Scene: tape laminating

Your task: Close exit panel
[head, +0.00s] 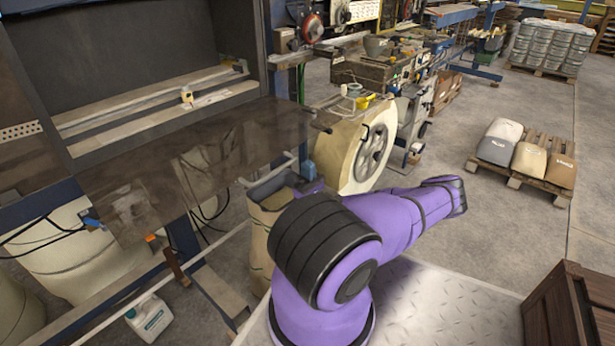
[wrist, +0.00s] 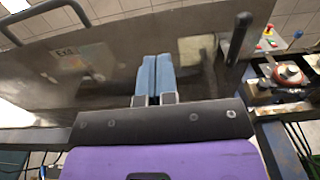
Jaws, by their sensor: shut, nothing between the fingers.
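The exit panel (head: 205,165) is a smoky, see-through brown sheet in the head view. It stands swung out from the dark machine cabinet, nearly flat, with a small dark handle (head: 321,127) at its right end.
The dark cabinet (head: 120,50) opens above the panel, with a pale rail (head: 150,100) inside. A wooden crate (head: 572,310) is at the lower right.

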